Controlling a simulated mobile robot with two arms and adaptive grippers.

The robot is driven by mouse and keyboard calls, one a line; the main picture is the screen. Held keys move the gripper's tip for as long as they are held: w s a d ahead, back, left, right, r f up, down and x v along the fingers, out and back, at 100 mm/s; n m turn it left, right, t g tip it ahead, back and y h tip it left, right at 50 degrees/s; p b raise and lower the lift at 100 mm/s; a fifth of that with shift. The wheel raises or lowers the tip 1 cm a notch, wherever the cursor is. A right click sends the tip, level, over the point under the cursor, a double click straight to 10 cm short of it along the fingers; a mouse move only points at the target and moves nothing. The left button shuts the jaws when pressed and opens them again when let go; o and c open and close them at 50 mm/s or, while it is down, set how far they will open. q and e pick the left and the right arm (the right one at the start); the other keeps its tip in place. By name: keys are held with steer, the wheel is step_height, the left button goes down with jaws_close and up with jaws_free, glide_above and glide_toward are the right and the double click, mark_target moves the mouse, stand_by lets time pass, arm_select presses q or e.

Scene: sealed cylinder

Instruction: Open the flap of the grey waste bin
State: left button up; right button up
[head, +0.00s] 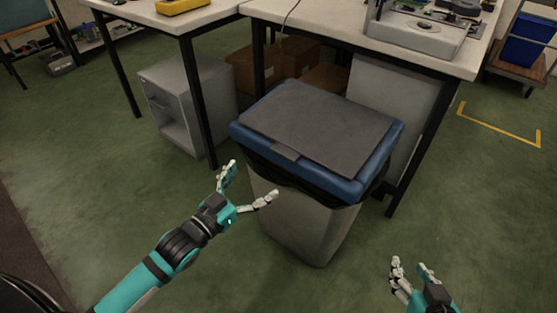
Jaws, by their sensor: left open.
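The grey waste bin (300,220) stands upright on the floor in the middle of the head view. It has a blue rim (334,185) with a dark bag edge showing below it. Its grey flap (320,120) lies flat and closed on top, with a small tab (286,152) at the front edge. My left gripper (250,183) is open and empty at the bin's front left, below the rim; I cannot tell whether a finger touches the bin. My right gripper (410,265) is open and empty, to the right of the bin and apart from it.
A workbench (300,18) stands close behind the bin, with a dark leg near its right side. A grey cabinet (185,100) and cardboard boxes (255,70) are under the benches.

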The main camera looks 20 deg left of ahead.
mark_target(282, 155)
arm_select(q)
steer(key=b+x, duration=0.2)
steer(key=x, duration=0.7)
steer(key=shift+w+f, duration=0.1)
steer(key=shift+w, duration=0.2)
steer(key=shift+w+d, duration=0.25)
steer(key=shift+w, duration=0.15)
arm_select(e)
steer(key=w+a+r+t+y, duration=0.2)
steer(key=r+t, duration=0.4)
steer(key=r, duration=0.3)
steer(key=shift+x, duration=0.85)
steer(key=shift+r, duration=0.15)
arm_select(q)
steer(key=c, duration=1.8)
